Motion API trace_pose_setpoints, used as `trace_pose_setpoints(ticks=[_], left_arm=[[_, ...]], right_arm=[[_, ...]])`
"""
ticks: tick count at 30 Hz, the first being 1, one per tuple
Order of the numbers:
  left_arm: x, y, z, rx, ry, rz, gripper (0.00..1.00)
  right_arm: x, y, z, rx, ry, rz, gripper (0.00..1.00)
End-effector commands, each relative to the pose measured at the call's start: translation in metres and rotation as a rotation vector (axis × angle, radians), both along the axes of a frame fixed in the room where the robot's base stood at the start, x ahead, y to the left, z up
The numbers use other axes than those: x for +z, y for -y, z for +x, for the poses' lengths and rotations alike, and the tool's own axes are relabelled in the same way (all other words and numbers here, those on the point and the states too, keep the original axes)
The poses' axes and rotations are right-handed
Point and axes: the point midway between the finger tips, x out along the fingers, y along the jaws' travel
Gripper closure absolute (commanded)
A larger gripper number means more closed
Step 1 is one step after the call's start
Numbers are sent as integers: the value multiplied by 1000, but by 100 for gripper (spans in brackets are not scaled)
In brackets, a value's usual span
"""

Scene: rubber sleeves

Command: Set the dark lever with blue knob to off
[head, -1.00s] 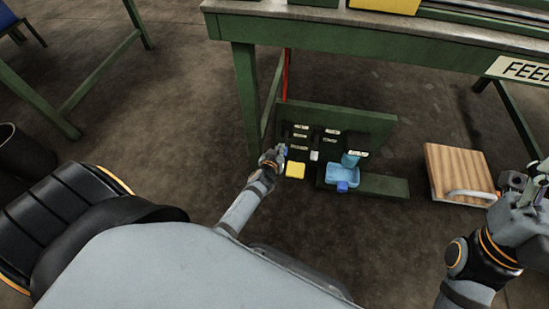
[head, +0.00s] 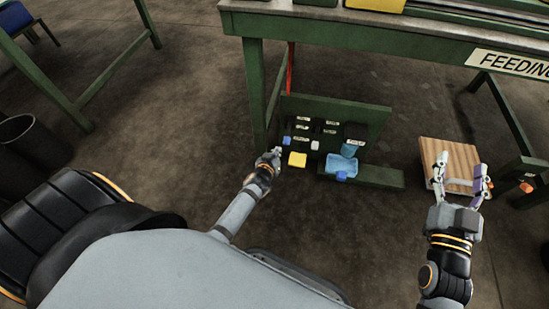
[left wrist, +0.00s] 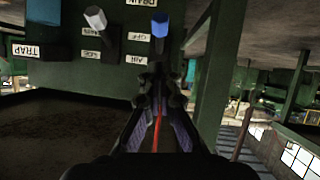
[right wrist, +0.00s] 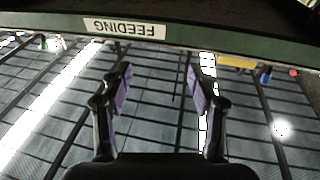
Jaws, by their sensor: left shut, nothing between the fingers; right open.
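The blue knob (head: 287,140) of the dark lever is at the left of a dark panel under the bench. In the left wrist view, where labels read upside down, the blue knob (left wrist: 160,24) is near the DRAIN label, with OFF and AIR labels beside the dark lever below it. I cannot tell the lever's setting for certain. My left gripper (head: 277,153) is shut and empty, just in front of and below the knob, apart from it; its fingertips (left wrist: 158,78) show below the lever. My right gripper (head: 461,168) is open and empty, off to the right.
A white-knobbed lever (left wrist: 95,18) stands beside the blue one. A yellow block (head: 297,159) and a blue basin (head: 341,165) are in front of the panel. A wooden board (head: 449,153) lies to the right. A green bench (head: 400,38) overhangs the panel.

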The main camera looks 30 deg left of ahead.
Motion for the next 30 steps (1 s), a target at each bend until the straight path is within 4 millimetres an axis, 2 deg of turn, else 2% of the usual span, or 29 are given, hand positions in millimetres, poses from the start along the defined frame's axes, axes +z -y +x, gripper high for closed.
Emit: trace_pose_setpoints(ticks=[3,7,24,26,29,30], left_arm=[[2,0,0,-1,0,0,100],[2,0,0,-3,0,1,100],[4,-1,0,-5,5,2,100],[16,-1,-1,-14,28,7,100],[61,-1,-7,-53,116,34,100],[85,0,-11,-74,161,48,100]], right_arm=[[-14,0,1,1,-58,1,40],[-22,0,1,1,-88,1,40],[-22,0,1,1,-90,1,40],[-22,0,1,1,-90,1,40],[-22,0,1,1,-89,1,40],[-22,0,1,1,-89,1,40]])
